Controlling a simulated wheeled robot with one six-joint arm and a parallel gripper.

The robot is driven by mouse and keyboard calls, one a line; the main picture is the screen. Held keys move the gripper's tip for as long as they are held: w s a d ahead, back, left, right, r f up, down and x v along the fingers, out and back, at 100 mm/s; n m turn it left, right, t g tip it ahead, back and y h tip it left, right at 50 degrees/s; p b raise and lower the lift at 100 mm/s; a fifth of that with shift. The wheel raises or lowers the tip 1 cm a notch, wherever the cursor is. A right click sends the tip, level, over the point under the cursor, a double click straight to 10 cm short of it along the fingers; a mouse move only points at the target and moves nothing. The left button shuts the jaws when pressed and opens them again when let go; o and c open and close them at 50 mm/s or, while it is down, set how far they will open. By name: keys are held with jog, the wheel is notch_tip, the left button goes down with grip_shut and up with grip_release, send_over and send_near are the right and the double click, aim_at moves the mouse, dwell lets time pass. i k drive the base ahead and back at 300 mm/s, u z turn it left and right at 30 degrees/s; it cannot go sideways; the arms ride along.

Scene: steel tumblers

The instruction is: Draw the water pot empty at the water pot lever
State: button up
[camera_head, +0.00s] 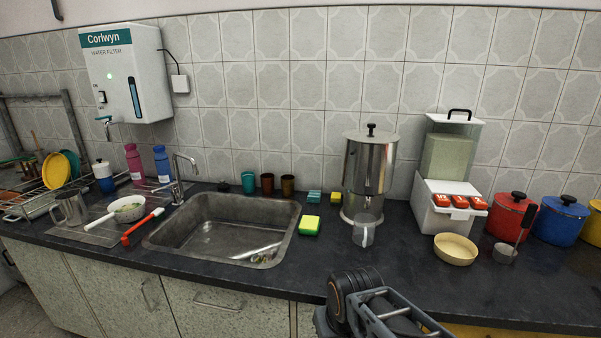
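The water pot (368,172) is a tall steel cylinder with a flat lid and black knob, standing on the dark counter against the tiled wall. A pale, see-through mug (361,235) with a handle stands upright in front of its base. The water level inside cannot be seen. Part of my arm shows at the bottom edge, in front of the counter, but my gripper is out of view.
A white dispenser (450,190) with red levers and a tan bowl (456,249) stand right. A water filter (127,75) hangs at left. The front counter below the mug is clear.

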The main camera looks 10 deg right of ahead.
aim_at(369, 190)
jog(key=k, duration=0.6)
jog(key=u, duration=0.5)
jog(key=i, duration=1.3)
jog(key=z, duration=0.85)
